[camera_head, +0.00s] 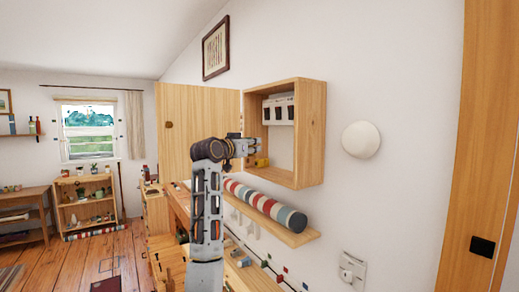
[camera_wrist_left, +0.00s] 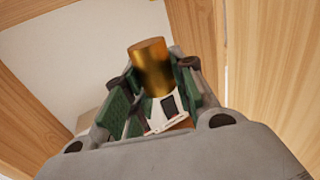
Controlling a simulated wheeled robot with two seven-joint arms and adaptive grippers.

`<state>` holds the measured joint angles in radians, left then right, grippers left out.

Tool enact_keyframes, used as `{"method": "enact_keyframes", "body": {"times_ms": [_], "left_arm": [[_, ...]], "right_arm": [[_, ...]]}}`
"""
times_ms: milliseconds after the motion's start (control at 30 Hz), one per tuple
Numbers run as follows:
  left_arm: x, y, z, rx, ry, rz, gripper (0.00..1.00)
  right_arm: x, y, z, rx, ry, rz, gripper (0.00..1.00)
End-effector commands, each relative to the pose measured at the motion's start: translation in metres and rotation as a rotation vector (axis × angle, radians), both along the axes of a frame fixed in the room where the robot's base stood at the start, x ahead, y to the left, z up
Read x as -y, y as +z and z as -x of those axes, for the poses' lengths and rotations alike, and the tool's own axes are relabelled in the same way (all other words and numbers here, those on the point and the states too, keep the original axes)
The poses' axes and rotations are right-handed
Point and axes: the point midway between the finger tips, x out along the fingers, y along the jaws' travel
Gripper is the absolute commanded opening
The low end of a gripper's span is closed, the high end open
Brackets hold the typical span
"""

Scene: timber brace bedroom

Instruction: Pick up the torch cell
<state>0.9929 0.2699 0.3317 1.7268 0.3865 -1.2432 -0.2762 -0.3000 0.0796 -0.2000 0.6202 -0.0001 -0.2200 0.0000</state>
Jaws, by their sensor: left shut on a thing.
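The torch cell (camera_wrist_left: 152,68) looks like a gold-brown cylinder in the left wrist view. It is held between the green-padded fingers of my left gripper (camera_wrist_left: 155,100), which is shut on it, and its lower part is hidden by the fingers. In the head view my left gripper (camera_head: 254,147) reaches into the open front of a wooden wall box (camera_head: 313,135). A small yellow thing (camera_head: 262,162) shows just below its fingers there; I cannot tell whether it is the cell. My right gripper is not in view.
A white unit (camera_head: 278,110) with three dark slots is at the back of the box. An open wooden door (camera_head: 184,118) stands left of it. A striped roll (camera_head: 265,203) lies on a shelf below. A round white lamp (camera_head: 361,140) is on the wall to the right.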

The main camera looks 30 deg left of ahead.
Motion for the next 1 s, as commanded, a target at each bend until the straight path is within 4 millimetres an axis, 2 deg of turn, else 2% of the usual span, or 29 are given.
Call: {"method": "enact_keyframes", "body": {"times_ms": [300, 600, 800, 1000], "left_arm": [[-0.027, -0.003, 0.063, 0.002, 0.004, -0.002, 0.02], [-0.046, -0.002, 0.111, 0.002, 0.002, -0.002, 0.02], [-0.053, -0.001, 0.128, 0.001, 0.000, 0.000, 0.02], [-0.055, 0.000, 0.133, 0.000, 0.000, 0.000, 0.02]], "right_arm": [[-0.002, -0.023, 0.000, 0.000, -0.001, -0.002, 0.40], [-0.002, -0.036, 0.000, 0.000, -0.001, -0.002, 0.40], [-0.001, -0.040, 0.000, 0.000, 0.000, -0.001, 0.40], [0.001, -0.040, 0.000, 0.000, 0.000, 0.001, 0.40]]}}
